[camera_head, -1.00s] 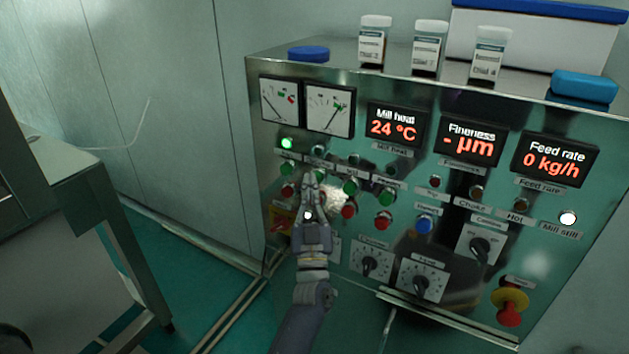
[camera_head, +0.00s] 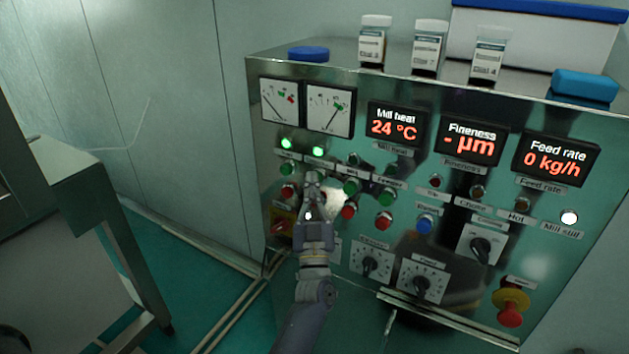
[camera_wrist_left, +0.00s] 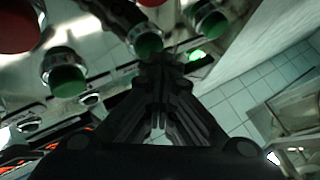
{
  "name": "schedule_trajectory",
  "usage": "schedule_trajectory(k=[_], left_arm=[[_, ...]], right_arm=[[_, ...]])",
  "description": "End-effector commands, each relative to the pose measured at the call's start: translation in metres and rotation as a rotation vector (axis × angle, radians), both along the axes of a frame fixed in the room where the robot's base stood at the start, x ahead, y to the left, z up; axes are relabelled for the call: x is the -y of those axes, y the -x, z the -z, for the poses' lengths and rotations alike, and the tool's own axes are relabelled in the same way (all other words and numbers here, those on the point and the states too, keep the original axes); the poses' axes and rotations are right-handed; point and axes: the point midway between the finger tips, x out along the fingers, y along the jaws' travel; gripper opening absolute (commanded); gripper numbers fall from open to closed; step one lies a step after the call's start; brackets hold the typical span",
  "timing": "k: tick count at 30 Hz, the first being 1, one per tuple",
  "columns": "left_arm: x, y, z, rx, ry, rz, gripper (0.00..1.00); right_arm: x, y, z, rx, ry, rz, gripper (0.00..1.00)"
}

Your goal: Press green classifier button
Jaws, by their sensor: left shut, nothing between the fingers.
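A row of green buttons crosses the left half of the control panel (camera_head: 480,120), with small labels too blurred to read surely. The first green button (camera_head: 287,168), the third (camera_head: 351,187) and the fourth (camera_head: 387,197) show. My left gripper (camera_head: 313,179) is shut and empty, its tips over the second button of the row and hiding it. In the left wrist view my gripper tips (camera_wrist_left: 166,62) are beside or against a green button (camera_wrist_left: 148,45); I cannot tell whether they touch. Two lamps above the row, the first (camera_head: 287,143) and second (camera_head: 319,151), glow green. My right gripper is not in view.
Red buttons (camera_head: 348,211) lie just below the green row. Dials (camera_head: 421,282), a blue button (camera_head: 425,224) and a red emergency knob (camera_head: 511,308) are lower right. Labelled bottles (camera_head: 429,47) stand on top. A table (camera_head: 75,165) is at left.

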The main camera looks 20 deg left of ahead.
Motion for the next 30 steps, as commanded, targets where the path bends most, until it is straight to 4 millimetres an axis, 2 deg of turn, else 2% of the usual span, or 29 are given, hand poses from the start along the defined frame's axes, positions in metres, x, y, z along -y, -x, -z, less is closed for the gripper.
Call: schedule_trajectory(k=[13, 23, 30], left_arm=[[-0.002, 0.018, -0.001, -0.001, -0.001, 0.000, 0.00], [-0.003, 0.019, 0.000, 0.000, -0.001, 0.001, 0.00], [-0.005, 0.039, -0.002, -0.002, -0.001, 0.000, 0.00]], right_arm=[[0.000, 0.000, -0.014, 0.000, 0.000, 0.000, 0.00], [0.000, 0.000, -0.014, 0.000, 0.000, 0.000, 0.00], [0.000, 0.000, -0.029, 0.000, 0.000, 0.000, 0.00]])
